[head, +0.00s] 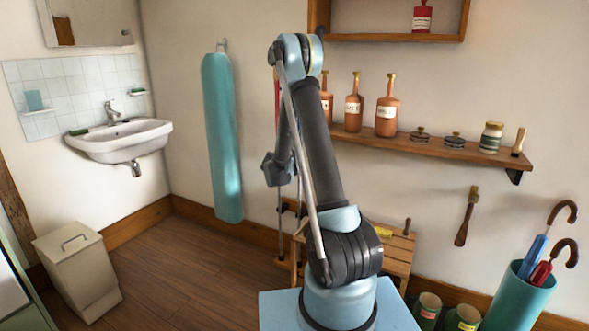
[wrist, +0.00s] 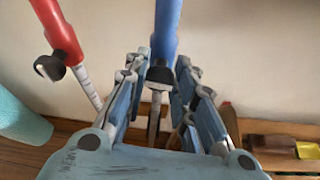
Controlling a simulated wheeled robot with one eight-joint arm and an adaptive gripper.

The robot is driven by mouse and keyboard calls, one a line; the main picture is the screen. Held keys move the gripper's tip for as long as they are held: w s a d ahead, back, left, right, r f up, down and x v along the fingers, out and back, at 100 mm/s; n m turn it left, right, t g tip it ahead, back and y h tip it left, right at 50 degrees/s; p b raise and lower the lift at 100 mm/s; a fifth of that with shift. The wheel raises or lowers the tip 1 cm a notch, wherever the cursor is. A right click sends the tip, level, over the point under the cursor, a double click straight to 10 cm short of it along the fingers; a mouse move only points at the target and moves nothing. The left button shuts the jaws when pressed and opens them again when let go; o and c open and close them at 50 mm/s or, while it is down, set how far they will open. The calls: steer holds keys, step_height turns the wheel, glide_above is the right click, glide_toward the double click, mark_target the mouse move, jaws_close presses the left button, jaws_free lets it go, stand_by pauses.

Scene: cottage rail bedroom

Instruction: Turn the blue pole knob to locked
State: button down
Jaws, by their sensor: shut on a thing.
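In the wrist view the blue pole (wrist: 166,32) stands upright in the middle, against the pale wall. Its dark knob (wrist: 160,74) sits at the lower end of the blue tube, above a thinner grey shaft. My gripper (wrist: 159,66) has one finger on each side and is shut on this knob. The fingers hide part of its sides, and I cannot read its lock position. A red pole (wrist: 58,28) with its own black knob (wrist: 48,67) leans to the left, apart from the fingers. In the head view my arm hides the blue pole.
A teal rolled mat (head: 221,140) hangs left of my arm. A wooden slatted stool (head: 397,250) stands close behind the arm. A shelf with bottles (head: 387,107) is on the wall to the right. Open wooden floor (head: 185,262) lies to the left.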

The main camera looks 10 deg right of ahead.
steer(key=c, duration=1.3)
jaws_free()
steer(key=shift+s+a, duration=0.1)
steer(key=v, duration=1.1)
steer(key=shift+s+a+r, duration=0.15)
steer(key=shift+s+r, duration=0.05)
steer(key=shift+s, duration=0.05)
